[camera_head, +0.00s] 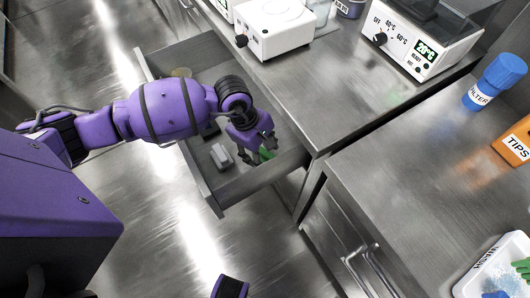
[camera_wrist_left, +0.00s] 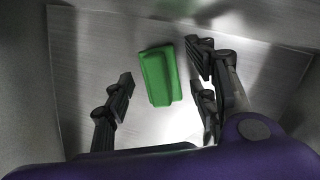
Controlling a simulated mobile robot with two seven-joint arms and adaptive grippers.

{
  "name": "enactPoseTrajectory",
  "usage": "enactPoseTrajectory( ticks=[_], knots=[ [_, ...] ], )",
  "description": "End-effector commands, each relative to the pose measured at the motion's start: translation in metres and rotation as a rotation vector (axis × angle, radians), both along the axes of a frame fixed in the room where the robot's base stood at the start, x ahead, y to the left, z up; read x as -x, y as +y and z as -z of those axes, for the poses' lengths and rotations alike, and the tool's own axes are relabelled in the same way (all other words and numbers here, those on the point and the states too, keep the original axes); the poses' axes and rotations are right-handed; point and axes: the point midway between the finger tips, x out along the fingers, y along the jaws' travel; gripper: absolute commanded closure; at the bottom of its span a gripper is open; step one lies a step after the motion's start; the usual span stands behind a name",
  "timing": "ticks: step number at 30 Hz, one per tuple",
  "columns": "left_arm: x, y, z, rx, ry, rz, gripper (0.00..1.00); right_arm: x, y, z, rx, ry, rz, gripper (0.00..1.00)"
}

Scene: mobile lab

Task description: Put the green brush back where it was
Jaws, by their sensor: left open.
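The green brush (camera_head: 266,154) lies inside the open drawer (camera_head: 264,175), near its front corner, and is partly hidden by my left gripper in the head view. In the left wrist view the green brush (camera_wrist_left: 160,76) shows as a green block on the drawer floor, between the spread fingers. My left gripper (camera_head: 257,152) is inside the drawer. It is open and empty, with its fingers (camera_wrist_left: 158,98) either side of the brush in the picture. I cannot tell how far above the brush they are.
The metal counter (camera_head: 330,95) above holds a white device (camera_head: 274,30) and a heater with a display (camera_head: 420,40).

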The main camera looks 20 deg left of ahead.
Motion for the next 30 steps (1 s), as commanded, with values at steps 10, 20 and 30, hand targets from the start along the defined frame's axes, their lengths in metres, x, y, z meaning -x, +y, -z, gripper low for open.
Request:
enactPoseTrajectory(
  ticks=[10,20,30],
  knots=[
    [0.003,0.021,-0.071,-0.003,-0.004,0.001,0.47,-0.002,0.000,-0.005,0.001,-0.005,-0.002,0.60],
    [0.005,0.031,-0.107,-0.002,-0.001,0.001,0.47,0.000,0.001,-0.005,0.001,-0.002,-0.003,0.60],
    [0.006,0.031,-0.109,0.001,0.001,-0.001,0.47,-0.001,0.001,-0.005,0.001,-0.003,-0.003,0.60]
  ],
)
